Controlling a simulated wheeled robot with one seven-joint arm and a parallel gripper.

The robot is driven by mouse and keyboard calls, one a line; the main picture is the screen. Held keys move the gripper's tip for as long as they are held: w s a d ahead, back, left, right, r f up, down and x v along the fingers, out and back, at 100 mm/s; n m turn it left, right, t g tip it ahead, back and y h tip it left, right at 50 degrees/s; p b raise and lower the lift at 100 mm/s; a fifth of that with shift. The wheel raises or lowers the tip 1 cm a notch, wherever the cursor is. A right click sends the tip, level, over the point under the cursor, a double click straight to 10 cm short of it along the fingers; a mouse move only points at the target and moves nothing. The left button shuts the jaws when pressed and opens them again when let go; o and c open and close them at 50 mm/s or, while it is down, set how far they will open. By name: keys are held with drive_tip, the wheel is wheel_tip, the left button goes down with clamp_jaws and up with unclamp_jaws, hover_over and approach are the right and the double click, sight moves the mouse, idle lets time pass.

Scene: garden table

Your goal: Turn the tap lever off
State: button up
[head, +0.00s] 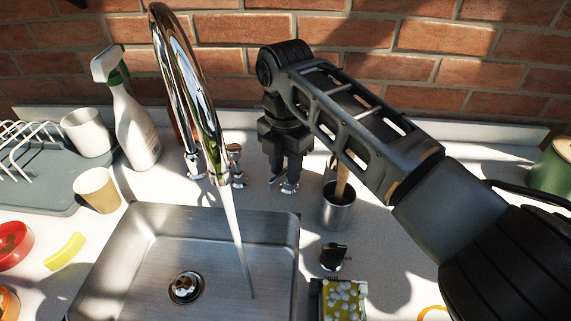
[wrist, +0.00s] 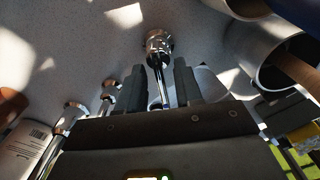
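The chrome tap (head: 182,75) arches over the sink, and a stream of water (head: 240,245) runs from its spout into the basin. A small chrome tap lever (head: 289,187) stands on the counter behind the sink's right corner. My gripper (head: 285,172) points down right over it. In the wrist view the lever's round base (wrist: 158,43) lies just past the fingertips, and its thin stem runs back between the two fingers of my gripper (wrist: 160,85). The fingers are apart, with visible gaps beside the stem. The head view hides most of the lever behind the fingers.
A metal cup (head: 338,212) with a wooden handle in it stands close to the right of my gripper. Chrome fittings (head: 236,165) stand to its left. A white spray bottle (head: 133,125) is further left. The steel sink (head: 140,245) lies in front; a brick wall (head: 440,60) is behind.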

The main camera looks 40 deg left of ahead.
drive_tip(key=shift+c, duration=0.4)
clamp_jaws()
drive_tip(key=shift+r, duration=0.1)
drive_tip(key=m, duration=0.1)
drive_tip(key=m+p, duration=0.1)
drive_tip(key=m, duration=0.3)
drive_tip(key=shift+a+p, duration=0.3)
drive_tip(key=shift+p, duration=0.1)
drive_tip(key=m, duration=0.1)
drive_tip(key=m+p, duration=0.1)
drive_tip(key=m, duration=0.3)
drive_tip(key=shift+w+a, duration=0.15)
drive_tip(key=shift+w, duration=0.15)
drive_tip(key=shift+m, duration=0.4)
drive_tip(key=shift+o, duration=0.4)
unclamp_jaws()
